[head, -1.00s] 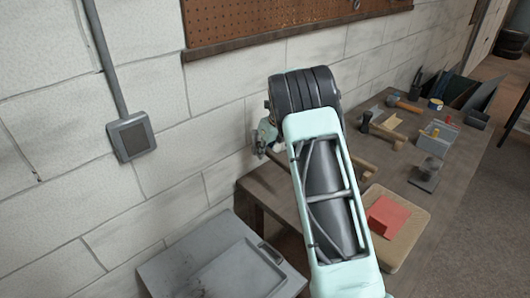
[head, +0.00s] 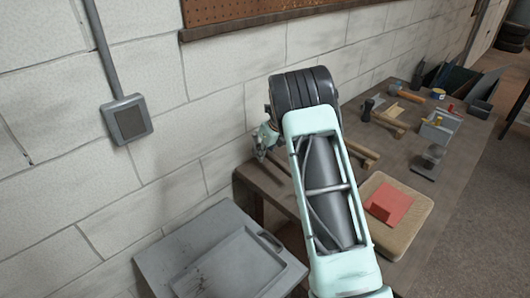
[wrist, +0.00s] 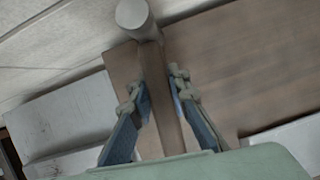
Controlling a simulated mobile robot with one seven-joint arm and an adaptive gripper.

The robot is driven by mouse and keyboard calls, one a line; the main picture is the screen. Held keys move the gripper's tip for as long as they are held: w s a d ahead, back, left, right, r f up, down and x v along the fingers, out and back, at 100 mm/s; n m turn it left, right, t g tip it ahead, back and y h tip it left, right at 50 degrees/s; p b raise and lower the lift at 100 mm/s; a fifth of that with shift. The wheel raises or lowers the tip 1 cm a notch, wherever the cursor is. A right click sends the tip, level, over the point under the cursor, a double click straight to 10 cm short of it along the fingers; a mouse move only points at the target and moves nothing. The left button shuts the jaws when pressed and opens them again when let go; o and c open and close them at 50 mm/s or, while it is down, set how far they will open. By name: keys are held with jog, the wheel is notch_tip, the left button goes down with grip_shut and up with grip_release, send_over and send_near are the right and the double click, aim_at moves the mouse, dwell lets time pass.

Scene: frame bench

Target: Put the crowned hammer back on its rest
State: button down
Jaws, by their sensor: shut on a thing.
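My gripper (wrist: 158,100) is shut on the brown wooden handle of a hammer (wrist: 152,70). The hammer's pale grey round head (wrist: 132,14) shows beyond the fingertips in the wrist view. In the head view my gripper (head: 266,140) is mostly hidden behind my arm, near the wall and over the near left end of the bench (head: 262,180). I cannot make out the crown. Wooden bars (head: 388,123) lie farther along the bench beside a black-headed tool (head: 367,110); I cannot tell whether they are the rest.
A tan board (head: 405,238) with a red block (head: 390,204) lies on the bench right of my arm. A grey box (head: 438,128) and dark metal block (head: 427,165) stand behind. The wall is close.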

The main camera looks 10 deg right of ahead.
jog(key=shift+f+b, duration=0.75)
jog(key=shift+f, duration=0.65)
dwell(0.4)
jog(key=c, duration=1.8)
grip_release()
jog(key=shift+o, duration=0.2)
jog(key=shift+f, duration=0.1)
